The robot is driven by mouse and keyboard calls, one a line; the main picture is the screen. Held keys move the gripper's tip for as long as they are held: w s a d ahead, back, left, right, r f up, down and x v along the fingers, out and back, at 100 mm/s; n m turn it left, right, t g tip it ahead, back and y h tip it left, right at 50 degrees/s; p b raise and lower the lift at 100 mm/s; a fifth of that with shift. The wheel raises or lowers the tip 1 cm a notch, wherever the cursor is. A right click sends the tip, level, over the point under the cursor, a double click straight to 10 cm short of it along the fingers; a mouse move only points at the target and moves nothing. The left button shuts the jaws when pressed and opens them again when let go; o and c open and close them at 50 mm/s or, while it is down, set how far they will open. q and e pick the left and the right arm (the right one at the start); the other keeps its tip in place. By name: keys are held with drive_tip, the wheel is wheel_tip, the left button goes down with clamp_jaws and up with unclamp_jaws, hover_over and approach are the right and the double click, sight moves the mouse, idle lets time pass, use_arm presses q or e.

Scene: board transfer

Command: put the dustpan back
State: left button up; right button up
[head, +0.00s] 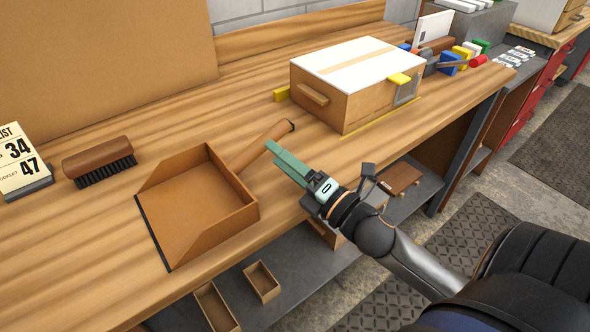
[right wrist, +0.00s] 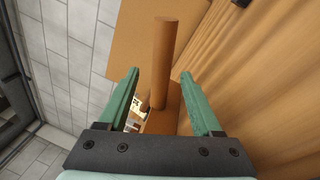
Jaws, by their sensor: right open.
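The brown dustpan (head: 203,200) lies on the wooden workbench, its open dark-edged side facing left and its handle (head: 260,145) pointing up and to the right. My right gripper (head: 277,154) is open just beside the handle, near the bench's front edge. In the right wrist view the handle (right wrist: 164,65) stands between the two green fingers of the gripper (right wrist: 160,90), with gaps on both sides; whether it is fully within their reach I cannot tell. My left gripper is not in view.
A brush (head: 99,158) and a number card (head: 20,160) are left of the dustpan. A white-topped box (head: 345,100) stands behind my right gripper, with coloured blocks (head: 460,58) beyond it. Small open boxes (head: 262,282) sit on the lower shelf. Bare wood lies in front of the brush.

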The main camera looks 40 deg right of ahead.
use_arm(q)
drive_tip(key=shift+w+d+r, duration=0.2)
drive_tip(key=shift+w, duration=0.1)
use_arm(e)
drive_tip(key=shift+v, duration=1.7)
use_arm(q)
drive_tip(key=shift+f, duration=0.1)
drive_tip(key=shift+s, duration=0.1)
